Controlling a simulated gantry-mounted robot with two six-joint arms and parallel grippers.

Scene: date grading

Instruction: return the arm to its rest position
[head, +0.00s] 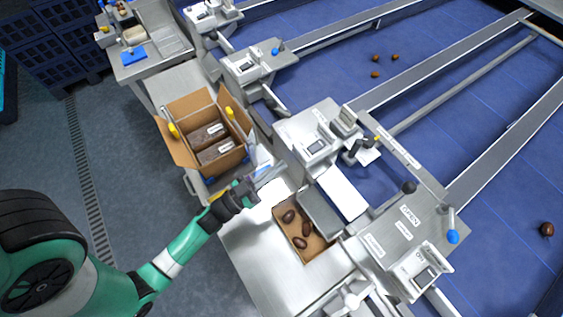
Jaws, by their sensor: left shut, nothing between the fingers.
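My left arm comes in from the lower left, green with a white band. My left gripper (268,178) is shut and empty. In the picture it lies over the steel bench, between an open cardboard box and a shallow tray. The cardboard box (177,143) stands open above and to the left of the gripper and holds dark packs with white labels. The shallow brown tray (319,250) lies to the right of and below the gripper, with several dark dates (300,243) in it. My right gripper is not in view.
Steel grading stations (318,140) with small displays line the bench to the right. Blue conveyor belts (440,60) with metal rails run behind them, with a few loose dates (375,74). Dark blue crates (45,40) stand at the upper left. Grey floor with a drain grate (85,180) is clear.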

